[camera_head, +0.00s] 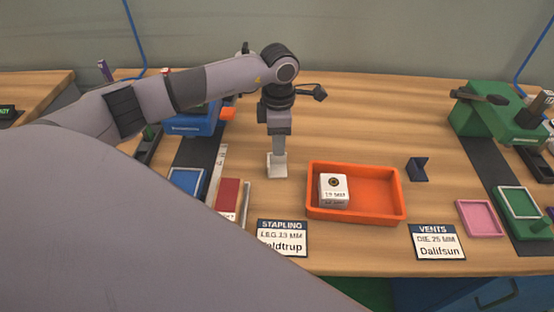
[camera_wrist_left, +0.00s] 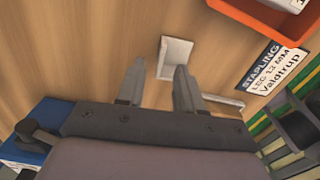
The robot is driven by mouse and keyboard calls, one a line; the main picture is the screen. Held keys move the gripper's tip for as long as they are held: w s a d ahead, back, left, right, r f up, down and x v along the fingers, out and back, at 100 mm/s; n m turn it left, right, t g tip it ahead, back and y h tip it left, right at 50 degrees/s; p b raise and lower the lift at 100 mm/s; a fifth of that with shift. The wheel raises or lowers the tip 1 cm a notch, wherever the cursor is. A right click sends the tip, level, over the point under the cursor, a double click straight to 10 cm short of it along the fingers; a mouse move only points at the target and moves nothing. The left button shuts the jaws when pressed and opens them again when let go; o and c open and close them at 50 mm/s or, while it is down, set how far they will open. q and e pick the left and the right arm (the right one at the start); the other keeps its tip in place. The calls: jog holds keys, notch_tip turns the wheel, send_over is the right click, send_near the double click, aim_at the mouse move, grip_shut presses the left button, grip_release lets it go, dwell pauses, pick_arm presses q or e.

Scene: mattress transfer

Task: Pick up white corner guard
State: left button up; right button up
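The white corner guard (camera_head: 277,170) stands on the wooden bench under my left gripper (camera_head: 279,152), left of the orange tray. In the left wrist view the guard (camera_wrist_left: 178,50) is a small white angled piece just beyond the fingertips. My left gripper (camera_wrist_left: 160,68) points down with its two fingers apart and nothing clearly between them. The right finger overlaps part of the guard, and I cannot tell whether they touch. My right gripper is in neither view.
The orange tray (camera_head: 392,216) holds a white labelled box (camera_head: 333,190). A dark corner piece (camera_head: 418,169) stands right of it. The STAPLING sign (camera_head: 282,238) and VENTS sign (camera_head: 437,242) lie in front. A red-and-white box (camera_head: 229,196) is left. Bench behind the tray is clear.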

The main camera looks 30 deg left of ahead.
aim_at(277, 165)
pick_arm(q)
notch_tip(277, 165, down, 5)
jog(key=shift+d+r+p, duration=0.1)
jog(key=shift+p, duration=0.3)
grip_shut()
